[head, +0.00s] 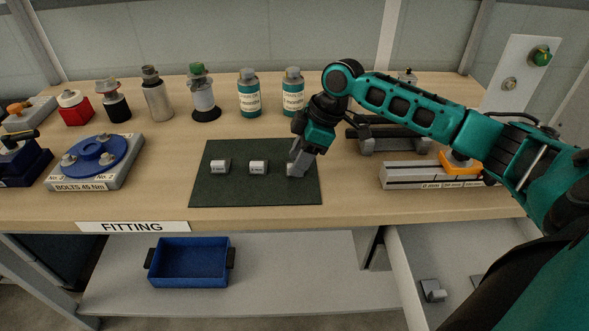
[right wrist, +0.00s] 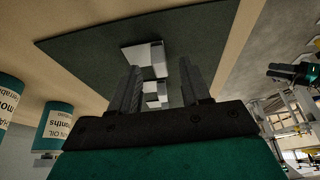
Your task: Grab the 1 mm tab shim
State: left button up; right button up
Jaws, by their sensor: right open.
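A row of small pale tab shims lies on the dark green mat (head: 230,190). In the head view the left shim (head: 220,166) and middle shim (head: 258,167) are in clear sight, but their labels are too small to read surely. My right gripper (head: 297,168) points down over the mat's right part, where its fingers make a third shim hard to make out. In the right wrist view the fingers of this gripper (right wrist: 160,72) stand apart, with a pale shim (right wrist: 145,58) just beyond their tips. Other shims show between the fingers. My left gripper is out of view.
Two teal bottles (head: 249,95) and several other containers stand behind the mat. A blue round fixture (head: 97,155) is at left. A grey labelled block (head: 415,176) is at right. An open drawer (head: 450,260) is below right, and a blue bin (head: 190,262) sits on the lower shelf.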

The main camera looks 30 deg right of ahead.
jog(key=shift+w+a+f, duration=0.1)
jog(key=shift+a+f, duration=0.15)
jog(key=shift+f, duration=0.4)
jog(key=shift+c, duration=0.3)
grip_shut()
